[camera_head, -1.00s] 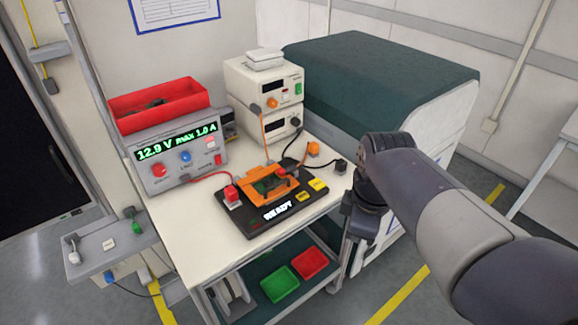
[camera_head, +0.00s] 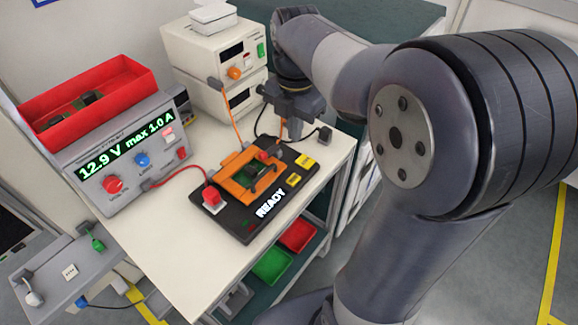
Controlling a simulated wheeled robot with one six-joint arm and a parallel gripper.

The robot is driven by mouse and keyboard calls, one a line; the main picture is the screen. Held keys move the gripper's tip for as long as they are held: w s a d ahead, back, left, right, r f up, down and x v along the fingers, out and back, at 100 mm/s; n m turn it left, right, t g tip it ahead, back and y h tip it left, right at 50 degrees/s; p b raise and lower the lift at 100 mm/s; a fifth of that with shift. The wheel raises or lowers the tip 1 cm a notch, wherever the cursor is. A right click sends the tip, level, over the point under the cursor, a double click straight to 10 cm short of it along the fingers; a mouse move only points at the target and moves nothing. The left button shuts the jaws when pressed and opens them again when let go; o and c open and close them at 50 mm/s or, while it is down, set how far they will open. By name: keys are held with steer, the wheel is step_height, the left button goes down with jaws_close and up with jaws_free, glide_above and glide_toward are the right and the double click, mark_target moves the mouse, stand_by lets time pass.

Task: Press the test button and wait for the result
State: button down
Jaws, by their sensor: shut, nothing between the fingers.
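The black test fixture (camera_head: 232,228) stands on the white trolley top, with an orange frame (camera_head: 237,193) around a green board. Its display (camera_head: 270,203) reads READY. A red block on a white base (camera_head: 212,199) sits at its left, and two yellow keys (camera_head: 306,162) (camera_head: 293,180) sit at its right. I cannot read which control is the test button. My gripper (camera_head: 283,133) points down behind the fixture's far right edge, apart from the red block and the yellow keys. It is shut and empty; its tips are small and partly unclear.
Two stacked instruments (camera_head: 212,60) stand behind my gripper. Cables run to the fixture. Green and red trays (camera_head: 272,265) lie below. The front left tabletop (camera_head: 150,235) is clear.

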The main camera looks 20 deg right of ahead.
mark_target(294, 179)
step_height(294, 179, down, 14)
steer(key=shift+f, duration=0.1)
stand_by(0.6)
